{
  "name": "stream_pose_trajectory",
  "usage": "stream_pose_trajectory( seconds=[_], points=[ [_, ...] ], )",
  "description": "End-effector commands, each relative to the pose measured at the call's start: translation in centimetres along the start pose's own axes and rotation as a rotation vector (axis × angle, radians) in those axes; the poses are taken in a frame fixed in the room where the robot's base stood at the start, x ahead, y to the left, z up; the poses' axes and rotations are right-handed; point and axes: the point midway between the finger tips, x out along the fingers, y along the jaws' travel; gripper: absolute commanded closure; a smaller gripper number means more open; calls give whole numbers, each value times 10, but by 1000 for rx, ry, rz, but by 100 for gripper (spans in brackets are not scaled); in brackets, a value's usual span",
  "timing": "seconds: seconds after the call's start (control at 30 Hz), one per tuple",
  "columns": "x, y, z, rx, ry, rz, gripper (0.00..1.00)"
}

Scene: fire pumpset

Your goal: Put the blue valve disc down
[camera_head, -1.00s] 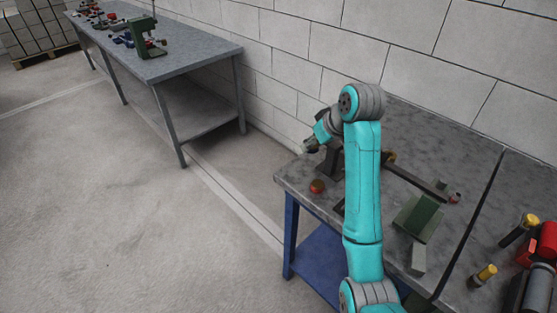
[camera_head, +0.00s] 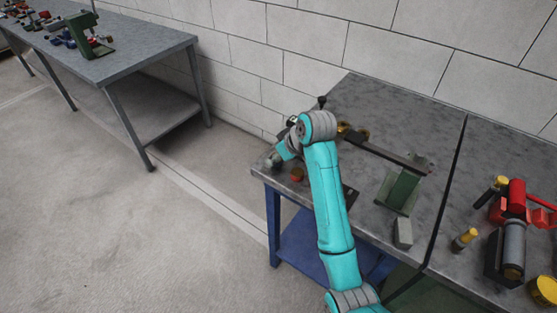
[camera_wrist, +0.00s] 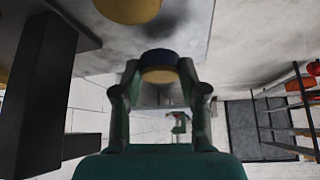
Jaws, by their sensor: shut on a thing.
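The blue valve disc (camera_wrist: 159,66) sits between the fingertips of my gripper (camera_wrist: 159,75) in the wrist view. It has a dark blue rim and a tan face, and the fingers are shut on it from both sides. In the head view my gripper (camera_head: 275,160) is at the left end of the near workbench (camera_head: 385,110), by its corner. The disc cannot be made out there. Whether the disc touches any surface cannot be told.
A small red-orange round part (camera_head: 297,174) is close to my gripper on the bench. A green block (camera_head: 398,192), a grey block (camera_head: 403,233) and a long dark bar (camera_head: 380,150) lie further right. A red-and-grey pump assembly (camera_head: 513,235) stands at the right.

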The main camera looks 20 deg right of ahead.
Motion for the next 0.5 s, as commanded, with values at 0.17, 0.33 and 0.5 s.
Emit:
stream_pose_trajectory(
  seconds=[0.17,0.33,0.5],
  points=[
    [14,0,9,0,1,0,100],
    [14,0,8,-1,1,0,100],
    [16,0,10,0,0,0,55]
  ],
)
